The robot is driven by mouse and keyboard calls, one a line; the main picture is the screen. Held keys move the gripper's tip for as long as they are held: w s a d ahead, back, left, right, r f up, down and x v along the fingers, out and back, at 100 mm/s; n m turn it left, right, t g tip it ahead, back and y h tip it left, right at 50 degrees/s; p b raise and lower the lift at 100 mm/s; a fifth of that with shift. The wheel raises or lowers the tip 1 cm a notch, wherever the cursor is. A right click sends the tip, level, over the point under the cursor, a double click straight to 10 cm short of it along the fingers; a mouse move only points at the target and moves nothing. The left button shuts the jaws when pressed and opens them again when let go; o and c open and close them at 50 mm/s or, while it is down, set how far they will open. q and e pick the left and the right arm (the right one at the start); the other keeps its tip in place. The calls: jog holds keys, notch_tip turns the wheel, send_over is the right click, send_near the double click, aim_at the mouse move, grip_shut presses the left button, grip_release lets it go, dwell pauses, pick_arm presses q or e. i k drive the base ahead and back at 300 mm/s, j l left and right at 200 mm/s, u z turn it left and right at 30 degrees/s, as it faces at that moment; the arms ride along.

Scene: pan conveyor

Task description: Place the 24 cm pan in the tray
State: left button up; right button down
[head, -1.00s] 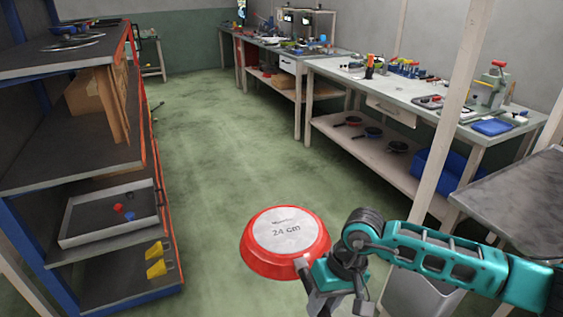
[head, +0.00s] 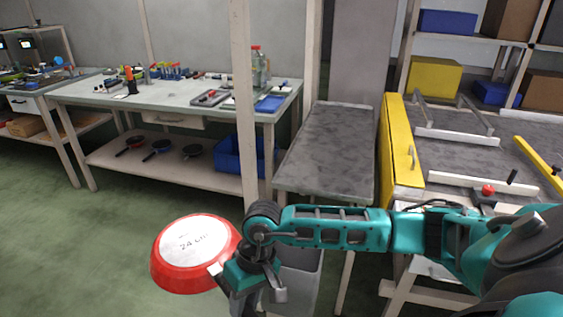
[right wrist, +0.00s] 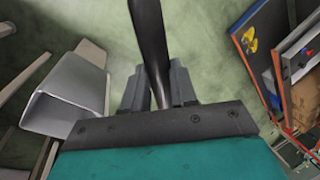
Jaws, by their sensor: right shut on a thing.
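My right gripper (head: 222,275) is shut on the handle of the red pan (head: 170,272), whose pale base is labelled 24 cm and faces my head camera. The pan is held up above the floor. In the right wrist view the black handle (right wrist: 149,40) runs up from between the fingers of my right gripper (right wrist: 158,85); the red body is out of that view. My left gripper is not in view. No tray that I can be sure of shows in the head view now.
A grey bin (head: 300,268) stands just behind my right forearm. A grey-topped table (head: 325,150) and a yellow panel (head: 400,150) stand beyond. A workbench (head: 190,113) has several pans on its lower shelf. A blue-and-orange shelf (right wrist: 262,75) shows in the wrist view.

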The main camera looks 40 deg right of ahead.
aim_at(318, 149)
jog(key=i+j+z, duration=0.15)
jog(key=z, duration=0.25)
jog(key=i+j+z, duration=0.2)
jog(key=z, duration=0.25)
jog(key=i+j+z, duration=0.15)
jog(key=j+z, duration=0.25)
jog(key=i+j+z, duration=0.15)
jog(key=z, duration=0.25)
jog(key=j+z, duration=0.3)
jog(key=i+j+z, duration=0.1)
jog(key=j+z, duration=0.2)
jog(key=i+j+z, duration=0.15)
jog(key=j, duration=0.25)
jog(key=j+z, duration=0.1)
jog(key=j, duration=0.3)
jog(key=i, duration=0.05)
